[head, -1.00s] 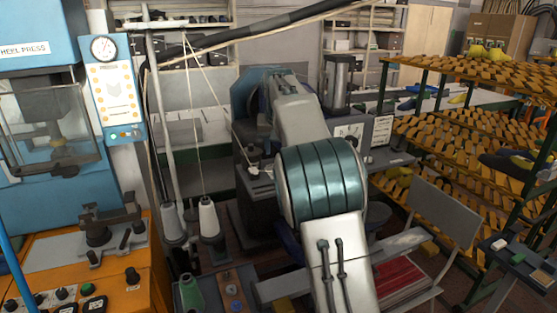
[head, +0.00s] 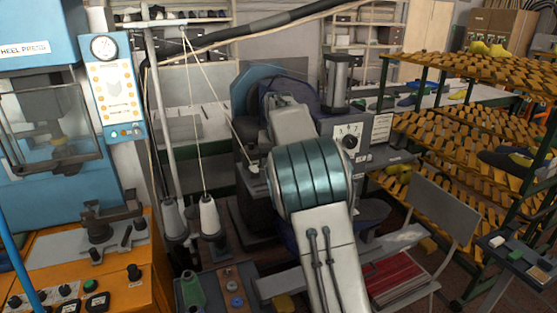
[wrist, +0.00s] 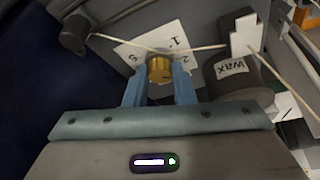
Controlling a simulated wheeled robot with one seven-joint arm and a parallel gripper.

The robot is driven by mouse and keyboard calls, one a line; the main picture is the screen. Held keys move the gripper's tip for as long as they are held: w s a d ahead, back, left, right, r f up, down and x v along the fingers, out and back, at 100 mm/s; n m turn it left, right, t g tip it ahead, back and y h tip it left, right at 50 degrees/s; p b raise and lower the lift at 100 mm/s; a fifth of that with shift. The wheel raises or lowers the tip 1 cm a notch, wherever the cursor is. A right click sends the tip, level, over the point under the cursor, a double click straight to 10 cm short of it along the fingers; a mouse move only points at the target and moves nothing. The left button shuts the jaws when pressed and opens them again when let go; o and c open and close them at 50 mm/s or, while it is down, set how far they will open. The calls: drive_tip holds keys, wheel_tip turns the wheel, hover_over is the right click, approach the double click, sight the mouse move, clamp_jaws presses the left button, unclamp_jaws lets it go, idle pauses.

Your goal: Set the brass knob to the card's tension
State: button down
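In the wrist view the brass knob (wrist: 160,69) sits on a white dial plate (wrist: 131,53), where the figures 1, 2 and probably 5 show. My gripper (wrist: 160,80) has one blue finger on each side of the knob, with no clear gap, so it appears shut on it. In the head view my arm hides the gripper and the brass knob. A white card with small print (head: 381,130) is on the grey machine behind my arm, beside a white dial (head: 348,134). The print is too small to read.
A dark pot labelled wax (wrist: 235,75) stands close to the right finger, and a pale thread (wrist: 130,43) crosses by the knob. Thread cones (head: 209,215) stand left of my arm; a chair (head: 440,210) and shoe-last racks (head: 460,125) stand right.

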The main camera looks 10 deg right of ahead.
drive_tip(key=shift+m, duration=0.3)
drive_tip(key=m+h, duration=0.1)
drive_tip(key=m, duration=0.1)
drive_tip(key=m+g+h, duration=0.1)
drive_tip(key=m, duration=0.2)
drive_tip(key=shift+w+a+m, duration=0.15)
drive_tip(key=shift+a+m, duration=0.05)
drive_tip(key=shift+m, duration=0.1)
drive_tip(key=m+g, duration=0.1)
drive_tip(key=m, duration=0.1)
drive_tip(key=m+h, duration=0.1)
drive_tip(key=m, duration=0.2)
drive_tip(key=shift+w+a+m+g, duration=0.1)
drive_tip(key=shift+m+g, duration=0.2)
drive_tip(key=shift+g, duration=0.1)
drive_tip(key=shift+h, duration=0.3)
drive_tip(key=shift+r, duration=0.1)
drive_tip(key=c, duration=1.2)
unclamp_jaws()
drive_tip(key=v, duration=0.7)
drive_tip(key=shift+r, duration=0.25)
